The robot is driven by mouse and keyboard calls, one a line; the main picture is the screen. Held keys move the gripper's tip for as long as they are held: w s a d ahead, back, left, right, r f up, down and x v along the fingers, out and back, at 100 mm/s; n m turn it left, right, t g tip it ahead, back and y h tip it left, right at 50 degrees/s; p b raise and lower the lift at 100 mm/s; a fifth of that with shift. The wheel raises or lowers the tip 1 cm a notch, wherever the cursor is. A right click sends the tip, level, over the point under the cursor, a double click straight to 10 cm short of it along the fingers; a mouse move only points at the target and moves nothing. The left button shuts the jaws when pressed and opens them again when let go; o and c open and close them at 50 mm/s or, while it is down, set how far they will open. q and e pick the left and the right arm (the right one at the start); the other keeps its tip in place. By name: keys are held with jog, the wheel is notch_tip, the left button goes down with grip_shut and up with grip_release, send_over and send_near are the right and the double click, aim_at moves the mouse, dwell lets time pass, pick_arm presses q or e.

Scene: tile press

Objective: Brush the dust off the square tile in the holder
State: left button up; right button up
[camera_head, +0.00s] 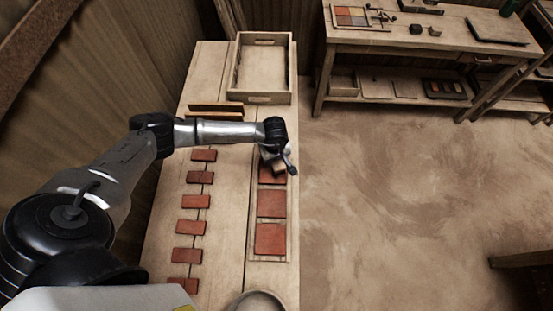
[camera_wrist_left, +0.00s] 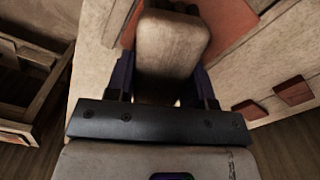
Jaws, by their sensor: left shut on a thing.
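My left gripper (camera_head: 274,157) is over the far end of a long wooden holder (camera_head: 287,232) and is shut on a pale block-shaped brush (camera_wrist_left: 172,42). The holder carries three square red tiles in a row: a near one (camera_head: 270,239), a middle one (camera_head: 271,203) and a far one (camera_head: 270,177). The far tile is partly hidden under the gripper and brush. In the left wrist view a red tile (camera_wrist_left: 228,18) shows behind the brush. I cannot tell whether the brush touches it. Dust cannot be made out clearly. My right gripper is not in view.
Several small red tiles (camera_head: 196,201) lie in a column left of the holder. A wooden crate (camera_head: 268,99) stands at the bench's far end, with wooden strips (camera_head: 216,106) nearby. A round bowl (camera_head: 258,299) is at the near edge. Open floor (camera_head: 400,190) lies right.

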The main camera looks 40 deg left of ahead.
pick_arm(q)
jog(key=shift+w+a, duration=0.3)
notch_tip(320, 180, up, 3)
jog(key=shift+f+p, duration=0.1)
jog(key=shift+p, duration=0.65)
jog(key=shift+s+r+p, duration=0.1)
jog(key=shift+r+p, duration=0.35)
jog(key=shift+r, duration=0.2)
jog(key=shift+r+p, duration=1.25)
jog(key=shift+r, duration=0.75)
jog(key=shift+f, duration=0.15)
